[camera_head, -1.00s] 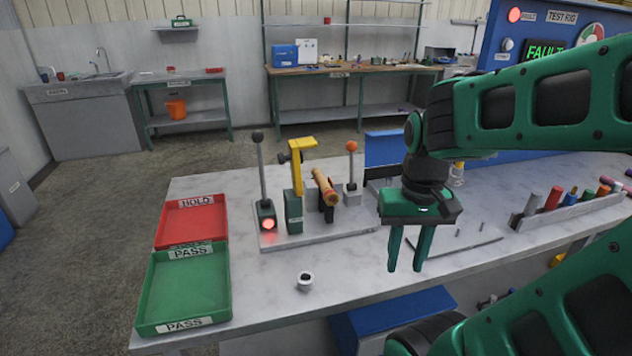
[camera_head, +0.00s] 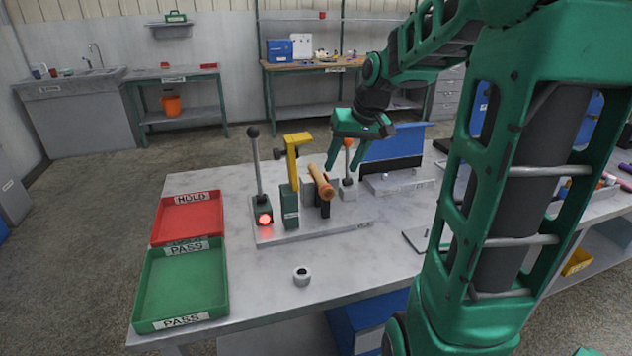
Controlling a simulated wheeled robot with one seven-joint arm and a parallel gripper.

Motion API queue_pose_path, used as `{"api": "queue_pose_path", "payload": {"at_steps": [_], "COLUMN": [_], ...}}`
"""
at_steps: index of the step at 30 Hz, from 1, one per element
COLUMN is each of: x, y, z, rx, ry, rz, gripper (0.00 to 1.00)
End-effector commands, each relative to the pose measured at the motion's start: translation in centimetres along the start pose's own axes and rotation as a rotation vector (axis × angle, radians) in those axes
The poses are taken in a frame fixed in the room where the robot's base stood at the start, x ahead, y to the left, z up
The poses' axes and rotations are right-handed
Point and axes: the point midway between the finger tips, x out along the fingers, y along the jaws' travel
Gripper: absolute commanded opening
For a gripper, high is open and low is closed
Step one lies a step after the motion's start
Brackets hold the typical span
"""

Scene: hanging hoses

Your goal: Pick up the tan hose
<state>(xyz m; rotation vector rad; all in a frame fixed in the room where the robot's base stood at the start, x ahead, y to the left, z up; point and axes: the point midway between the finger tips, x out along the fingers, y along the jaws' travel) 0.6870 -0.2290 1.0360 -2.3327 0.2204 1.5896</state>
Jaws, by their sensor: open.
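The tan hose (camera_head: 319,180) is a short tube that sits tilted in a dark holder on a grey fixture plate (camera_head: 275,234) on the workbench. Its near end faces the camera and its far end runs up and back. My gripper (camera_head: 347,171) is open and empty. Its fingers point down, and in the picture they lie just above and right of the hose's far end. I cannot tell the depth gap between the fingers and the hose. The fingers partly overlap the orange-knobbed lever.
A yellow clamp (camera_head: 295,158) and a black-knobbed lever (camera_head: 256,165) with a lit red lamp stand left of the hose. The orange-knobbed lever (camera_head: 348,188) stands right. A red HOLD tray (camera_head: 190,216), a green PASS tray (camera_head: 180,285) and a small ring (camera_head: 302,276) lie on the bench.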

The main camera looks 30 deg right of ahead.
Motion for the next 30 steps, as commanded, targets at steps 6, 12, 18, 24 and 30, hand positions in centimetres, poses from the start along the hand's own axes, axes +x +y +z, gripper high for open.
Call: {"api": "queue_pose_path", "payload": {"at_steps": [6, 12, 18, 24, 30], "x": [1.3, 4.2, 6.0, 7.7, 10.4], "y": [-0.4, -0.7, -0.9, -1.2, -1.5], "z": [-2.8, -2.9, -2.9, -2.9, -2.8], "rx": [-0.020, -0.023, -0.024, -0.024, -0.024], "ry": [0.035, 0.034, 0.036, 0.033, 0.033], "rz": [-0.041, -0.042, -0.041, -0.042, -0.042], "gripper": [0.45, 0.45, 0.45, 0.45, 0.45]}}
